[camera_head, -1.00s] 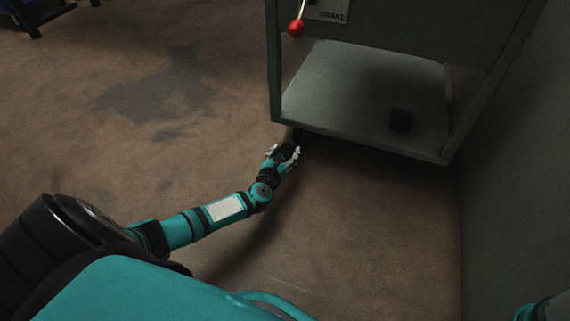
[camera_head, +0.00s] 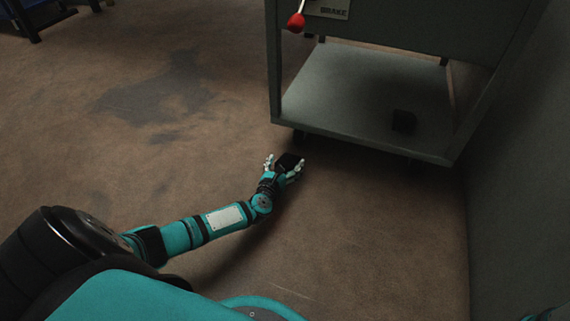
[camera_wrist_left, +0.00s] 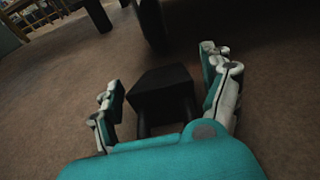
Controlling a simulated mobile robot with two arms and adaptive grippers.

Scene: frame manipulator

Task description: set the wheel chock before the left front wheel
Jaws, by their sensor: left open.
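The black wheel chock (camera_head: 289,160) is on the floor just in front of the cart's left front corner. In the left wrist view the chock (camera_wrist_left: 163,92) stands between my spread fingers, with gaps visible on both sides. My left gripper (camera_head: 285,163) is open around it; the open fingers also show in the left wrist view (camera_wrist_left: 165,80). The left front wheel (camera_head: 298,135) is a small dark shape under the cart's corner. A dark wheel (camera_wrist_left: 151,20) shows just beyond the chock in the wrist view.
The grey cart (camera_head: 365,150) has a red-knobbed brake lever (camera_head: 296,22) above its lower shelf. A grey wall (camera_head: 520,190) bounds the right side. The brown floor left of the cart is open.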

